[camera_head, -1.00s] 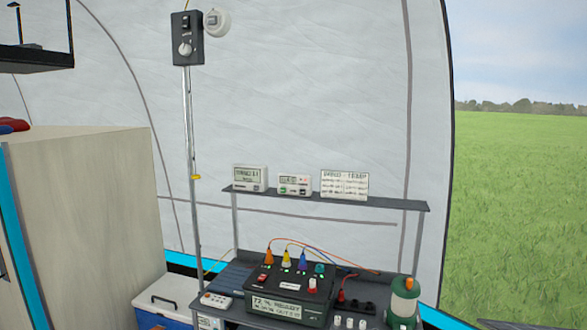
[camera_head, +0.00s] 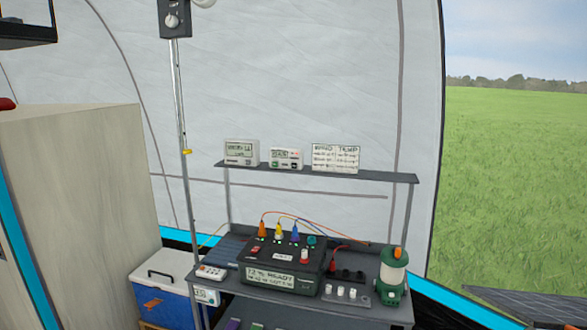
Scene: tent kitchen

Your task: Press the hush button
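No button can be read as the hush button at this size. A small white device (camera_head: 286,158) with a display and small buttons, one green, stands on the upper shelf. A white box with a display (camera_head: 241,151) stands to its left. A round white unit (camera_head: 203,3) is cut off at the top edge, beside a dark control box with a knob (camera_head: 174,19) on a pole. A black power unit (camera_head: 283,258) with coloured plugs and a lit display sits on the lower shelf. Neither of my grippers is in view.
A white handwritten card (camera_head: 336,159) stands on the upper shelf (camera_head: 390,177). A green lantern (camera_head: 392,276) and a white remote-like device (camera_head: 211,272) are on the lower shelf. A blue-and-white cooler (camera_head: 165,285) and a wooden cabinet (camera_head: 85,190) stand left.

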